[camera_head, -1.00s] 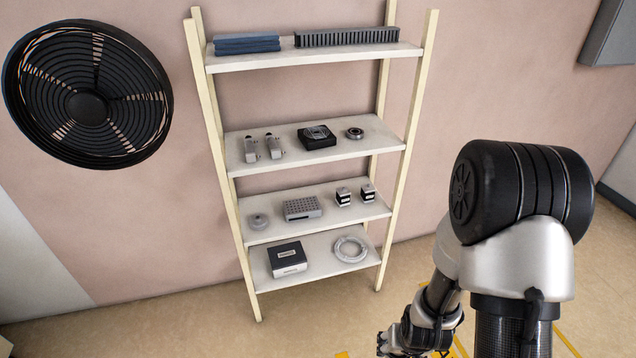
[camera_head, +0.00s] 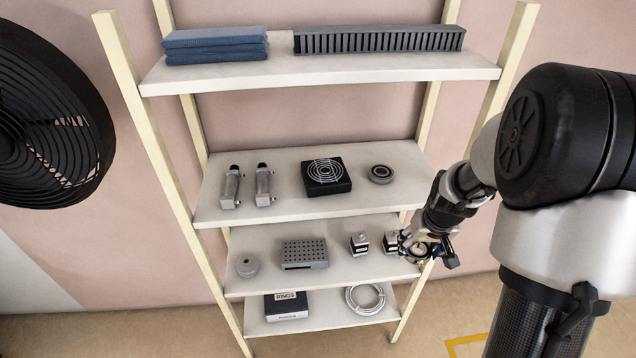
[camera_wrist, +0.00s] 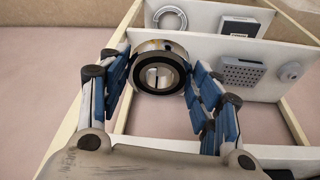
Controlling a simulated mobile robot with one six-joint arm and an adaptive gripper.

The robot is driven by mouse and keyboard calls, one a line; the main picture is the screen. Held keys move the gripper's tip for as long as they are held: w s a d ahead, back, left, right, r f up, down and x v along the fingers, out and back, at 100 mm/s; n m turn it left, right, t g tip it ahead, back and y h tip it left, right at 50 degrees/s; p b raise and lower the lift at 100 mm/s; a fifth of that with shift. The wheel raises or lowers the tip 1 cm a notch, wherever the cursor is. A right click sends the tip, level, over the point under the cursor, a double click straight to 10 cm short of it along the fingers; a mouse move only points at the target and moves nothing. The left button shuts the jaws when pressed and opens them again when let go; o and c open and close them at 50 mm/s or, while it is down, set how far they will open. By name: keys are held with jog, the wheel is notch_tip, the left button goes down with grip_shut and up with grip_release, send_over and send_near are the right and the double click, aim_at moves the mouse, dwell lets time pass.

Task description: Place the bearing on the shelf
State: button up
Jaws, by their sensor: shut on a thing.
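My gripper (camera_wrist: 160,82) is shut on a bearing (camera_wrist: 160,58), a ring with a black face and a metal inner race, held between the blue-padded fingers. In the head view my gripper (camera_head: 422,243) is at the right front edge of the shelf (camera_head: 255,308), before its right post. The bearing (camera_head: 418,254) shows there only small and partly hidden by the fingers. Another round bearing (camera_head: 381,174) lies on the second board from the top, right of a black fan (camera_head: 327,176).
Below lie a black box (camera_head: 286,306) and a cable coil (camera_head: 365,298). A wall fan (camera_head: 45,120) hangs left.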

jog(key=s+d+r, duration=0.1)
jog(key=d+r, duration=0.5)
jog(key=r, duration=0.2)
jog(key=b, duration=0.2)
send_over(421, 187)
jog(key=s, duration=0.3)
jog(key=shift+s+a, duration=0.1)
jog(key=shift+s, duration=0.1)
jog(key=w, duration=0.1)
jog(key=w+f+b, duration=0.1)
jog(key=shift+w, duration=0.4)
jog(key=shift+s+f, duration=0.1)
jog(key=shift+f, duration=0.15)
jog(key=o, duration=1.2)
jog(key=shift+f, duration=0.15)
